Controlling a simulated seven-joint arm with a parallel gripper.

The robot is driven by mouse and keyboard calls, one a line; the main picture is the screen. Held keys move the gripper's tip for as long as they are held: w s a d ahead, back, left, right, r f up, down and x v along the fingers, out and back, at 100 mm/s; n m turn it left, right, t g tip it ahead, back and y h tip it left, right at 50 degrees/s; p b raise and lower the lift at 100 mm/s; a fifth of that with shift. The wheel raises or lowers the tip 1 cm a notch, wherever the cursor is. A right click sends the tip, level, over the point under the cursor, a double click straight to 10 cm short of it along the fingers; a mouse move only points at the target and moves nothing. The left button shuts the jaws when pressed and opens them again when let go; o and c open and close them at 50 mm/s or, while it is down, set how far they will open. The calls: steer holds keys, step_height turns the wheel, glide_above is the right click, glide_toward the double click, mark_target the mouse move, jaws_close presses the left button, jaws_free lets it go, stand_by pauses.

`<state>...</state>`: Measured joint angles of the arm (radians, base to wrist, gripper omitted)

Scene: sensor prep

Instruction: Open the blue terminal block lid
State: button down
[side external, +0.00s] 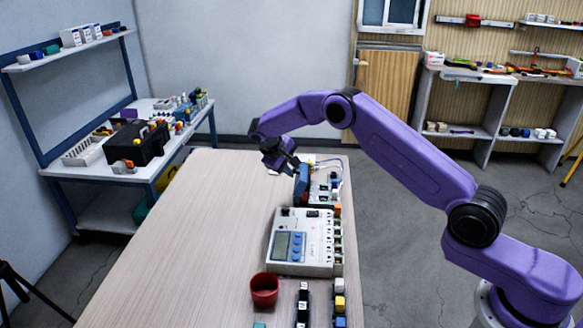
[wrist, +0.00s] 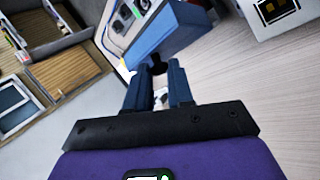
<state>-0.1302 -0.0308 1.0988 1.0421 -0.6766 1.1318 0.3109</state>
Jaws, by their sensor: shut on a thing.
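The blue terminal block lid (side external: 301,179) stands steeply raised at the left edge of a small light module (side external: 321,190) near the far end of the table. It also shows as a blue panel in the wrist view (wrist: 172,36). My gripper (side external: 291,160) is at the lid's upper part, on its left side. In the wrist view my gripper (wrist: 158,72) has its two fingers close around a small dark piece at the lid's near edge. The exact contact is hard to see. The lid hides part of the module's left side.
A grey meter with a display (side external: 298,241) stands nearer on the table (side external: 190,240). A red cup (side external: 264,289) and rows of small coloured blocks (side external: 340,303) are at the near end. The table's left side is clear.

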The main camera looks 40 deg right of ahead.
steer(key=shift+w+a+f+n+g+h, duration=0.2)
steer(key=shift+w+a+n+g+h, duration=0.1)
steer(key=shift+w+a+g+h, duration=0.35)
steer(key=shift+s+d, duration=0.1)
steer(key=c, duration=1)
jaws_free()
steer(key=shift+a+r, duration=0.55)
steer(key=shift+r, duration=1.25)
steer(key=shift+a+r, duration=0.6)
steer(key=shift+r, duration=1.15)
steer(key=shift+a+r, duration=0.55)
steer(key=shift+r, duration=1.25)
